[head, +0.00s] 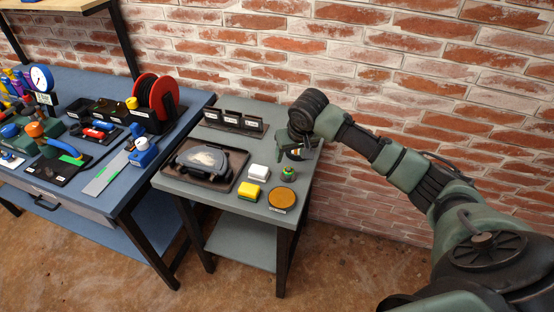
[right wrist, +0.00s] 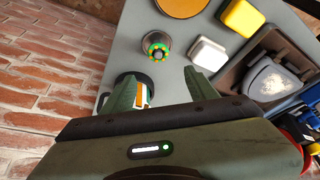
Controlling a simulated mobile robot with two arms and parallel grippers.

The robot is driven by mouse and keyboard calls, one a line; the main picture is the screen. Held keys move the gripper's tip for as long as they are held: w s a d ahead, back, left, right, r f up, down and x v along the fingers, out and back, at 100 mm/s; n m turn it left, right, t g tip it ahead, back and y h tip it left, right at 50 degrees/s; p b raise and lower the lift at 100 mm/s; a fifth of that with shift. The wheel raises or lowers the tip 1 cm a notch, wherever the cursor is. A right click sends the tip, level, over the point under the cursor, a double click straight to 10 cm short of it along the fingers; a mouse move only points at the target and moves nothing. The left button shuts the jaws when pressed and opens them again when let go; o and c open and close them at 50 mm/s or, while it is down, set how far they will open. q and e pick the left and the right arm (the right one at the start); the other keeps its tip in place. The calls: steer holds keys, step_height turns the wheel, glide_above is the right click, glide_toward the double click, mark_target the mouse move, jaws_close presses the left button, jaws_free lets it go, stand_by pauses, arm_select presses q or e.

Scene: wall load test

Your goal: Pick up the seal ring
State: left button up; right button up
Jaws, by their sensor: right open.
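My right gripper (head: 297,148) is over the back right part of the small grey table. In the right wrist view it is open (right wrist: 161,84), with a green finger on each side and nothing held between them. A small grey round piece with a green ring and yellow spots (right wrist: 156,47) stands just beyond the fingertips, apart from them. It also shows in the head view (head: 288,174), in front of my gripper. It may be the seal ring; I cannot tell for certain. A black round item with white and orange parts (right wrist: 147,93) is partly hidden by the left finger. My left gripper is not in view.
A white block (head: 258,172), a yellow block (head: 249,190) and a brown disc (head: 282,198) stand nearby on the grey table (head: 224,204). A dark tray (head: 228,182) lies left, a black rack (head: 233,122) behind. A brick wall (head: 350,80) rises close behind.

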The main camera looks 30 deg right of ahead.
mark_target(288, 168)
steer(key=shift+w+f, duration=0.1)
steer(key=shift+f, duration=0.15)
steer(key=f, duration=0.2)
steer(key=f+p, duration=0.1)
steer(key=shift+s+f, duration=0.15)
steer(key=shift+s, duration=0.1)
steer(key=x, duration=0.2)
steer(key=shift+w+f, duration=0.25)
steer(key=shift+f, duration=0.15)
jaws_close()
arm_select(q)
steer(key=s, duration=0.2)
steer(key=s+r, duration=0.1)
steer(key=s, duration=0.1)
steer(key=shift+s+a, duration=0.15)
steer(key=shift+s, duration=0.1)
